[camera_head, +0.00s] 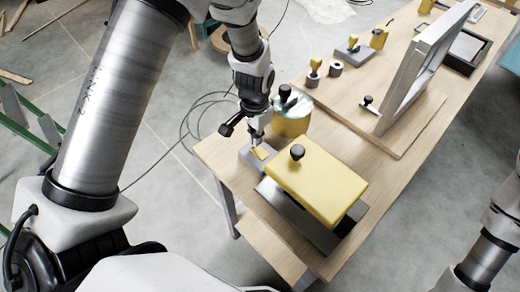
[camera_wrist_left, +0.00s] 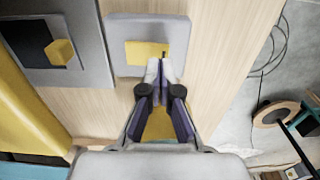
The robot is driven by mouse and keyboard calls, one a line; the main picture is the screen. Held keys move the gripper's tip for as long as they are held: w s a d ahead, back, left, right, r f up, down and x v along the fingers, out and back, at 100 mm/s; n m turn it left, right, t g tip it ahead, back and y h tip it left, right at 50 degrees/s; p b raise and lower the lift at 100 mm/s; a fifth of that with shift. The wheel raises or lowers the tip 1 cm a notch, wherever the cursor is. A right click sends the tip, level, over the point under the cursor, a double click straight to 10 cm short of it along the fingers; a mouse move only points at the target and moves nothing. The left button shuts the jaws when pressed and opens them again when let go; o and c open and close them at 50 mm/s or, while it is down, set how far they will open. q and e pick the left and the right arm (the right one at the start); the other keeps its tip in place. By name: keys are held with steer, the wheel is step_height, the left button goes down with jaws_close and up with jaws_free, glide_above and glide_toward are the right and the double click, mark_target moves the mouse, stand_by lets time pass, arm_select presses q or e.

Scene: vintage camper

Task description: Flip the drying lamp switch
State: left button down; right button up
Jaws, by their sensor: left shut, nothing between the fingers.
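A small grey switch box (camera_head: 247,160) with a yellow rocker (camera_head: 262,152) sits at the near left corner of the wooden table. In the left wrist view it is a grey plate (camera_wrist_left: 178,36) with a flat yellow rocker (camera_wrist_left: 140,52) on it. My left gripper (camera_head: 255,143) points down at the box, shut and empty. In the left wrist view its closed fingertips (camera_wrist_left: 161,70) overlap the lower right edge of the rocker; I cannot tell whether they touch it. My right arm shows at the lower right of the head view, its gripper out of frame.
A yellow slab with a black knob (camera_head: 325,185) on a dark grey base stands right beside the switch box. A yellow jar (camera_head: 291,122) stands behind it. A tilted frame (camera_head: 420,70) and small yellow-handled tools (camera_head: 352,50) are farther back. Cables lie on the floor.

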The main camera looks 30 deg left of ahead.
arm_select(q)
steer(key=shift+f+b, duration=0.6)
steer(key=shift+f, duration=0.55)
stand_by(0.9)
steer(key=shift+r, duration=0.15)
step_height(320, 180, up, 7)
steer(key=p, duration=0.6)
steer(key=shift+p, duration=0.3)
